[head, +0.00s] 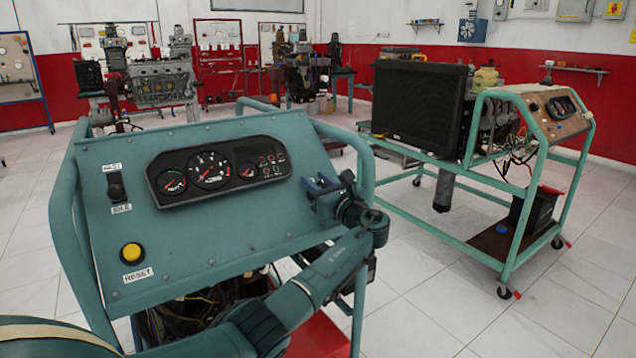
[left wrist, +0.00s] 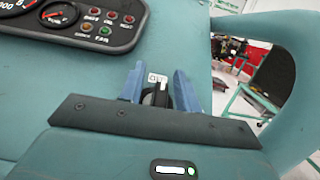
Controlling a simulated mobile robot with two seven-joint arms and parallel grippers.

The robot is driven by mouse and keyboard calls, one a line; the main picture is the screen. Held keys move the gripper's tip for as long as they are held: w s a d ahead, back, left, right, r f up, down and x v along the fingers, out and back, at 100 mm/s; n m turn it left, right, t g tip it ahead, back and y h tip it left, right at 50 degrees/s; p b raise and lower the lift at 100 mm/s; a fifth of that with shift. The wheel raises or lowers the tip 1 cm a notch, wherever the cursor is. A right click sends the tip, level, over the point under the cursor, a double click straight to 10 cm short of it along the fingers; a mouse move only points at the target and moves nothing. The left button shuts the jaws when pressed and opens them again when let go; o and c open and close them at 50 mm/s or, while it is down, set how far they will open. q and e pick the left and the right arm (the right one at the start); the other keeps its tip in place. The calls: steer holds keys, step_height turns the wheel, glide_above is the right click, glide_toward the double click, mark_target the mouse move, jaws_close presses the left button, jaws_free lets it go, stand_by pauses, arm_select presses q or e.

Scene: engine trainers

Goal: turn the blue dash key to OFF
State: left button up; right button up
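The dash key (left wrist: 156,95) shows in the left wrist view as a dark knob on the blue-green dash panel (head: 225,235), below a small white label (left wrist: 157,78) that is too small to read surely. My left gripper (left wrist: 160,88) has its two blue fingers on either side of the key, with a gap still showing between them. It looks open around the key. In the head view my left gripper (head: 322,184) is at the panel's right side and hides the key. My right gripper is not in view.
The gauge cluster (head: 218,170) is left of my gripper. A rocker switch (head: 116,187) and a yellow reset button (head: 131,252) are at the panel's left. A tubular frame (head: 366,170) rises close on the right. A second trainer (head: 480,200) stands beyond open floor.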

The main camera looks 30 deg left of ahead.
arm_select(q)
steer(key=shift+s+d, duration=0.15)
steer(key=shift+d, duration=0.35)
steer(key=p+v, duration=0.1)
steer(key=v, duration=1.1)
steer(key=shift+p, duration=0.3)
steer(key=shift+f, duration=0.1)
